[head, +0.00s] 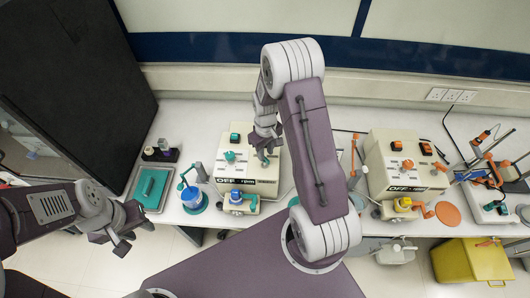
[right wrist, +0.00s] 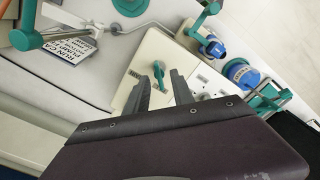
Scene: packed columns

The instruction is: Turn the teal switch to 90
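The teal switch (right wrist: 159,74) is a small lever on the flat top of a cream box in the right wrist view. In the head view a teal piece (head: 263,158) shows just below my right gripper, on the cream pump unit (head: 240,178) marked OFF and rpm. My right gripper (right wrist: 160,90) is open, its two fingers on either side of the switch's lower end; I cannot tell whether they touch it. It also shows in the head view (head: 266,142). My left gripper (head: 128,228) is low at the left, empty and seemingly open, away from the switch.
A second cream unit (head: 408,165) with orange parts stands to the right. A teal tray (head: 151,186) and a blue container (head: 193,198) stand at the left of the white bench. A yellow bin (head: 472,262) is on the floor. My right arm covers the bench between the units.

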